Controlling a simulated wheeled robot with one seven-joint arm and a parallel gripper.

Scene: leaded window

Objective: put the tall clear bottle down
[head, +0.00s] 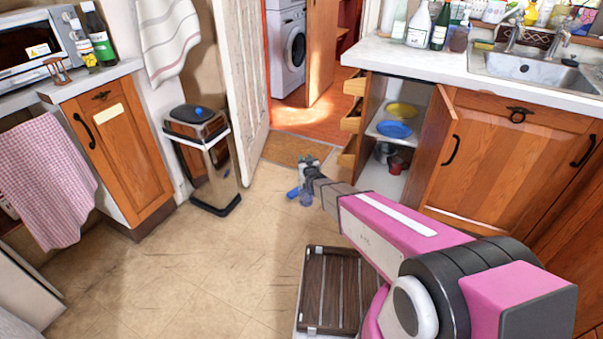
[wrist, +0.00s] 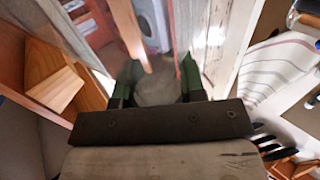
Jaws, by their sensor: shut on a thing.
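My gripper (head: 308,172) is at the end of my outstretched pink arm, over the tiled floor in the middle of the head view. A small, bluish see-through shape, seemingly the clear bottle (head: 306,198), shows just below it. In the wrist view, two dark green fingers of my gripper (wrist: 156,82) close on a pale see-through body, the bottle (wrist: 156,94). Most of the bottle is hidden by the gripper and wrist. I cannot tell how far it is above the floor. A blue piece (head: 292,193) shows beside it; I cannot tell what it is.
An open cupboard (head: 369,171) at right holds a yellow plate (head: 402,111), a blue plate (head: 394,130) and pots. A bin (head: 207,165) stands left, a doormat (head: 297,151) lies beyond, and a slatted wooden rack (head: 335,290) is near. The left floor is clear.

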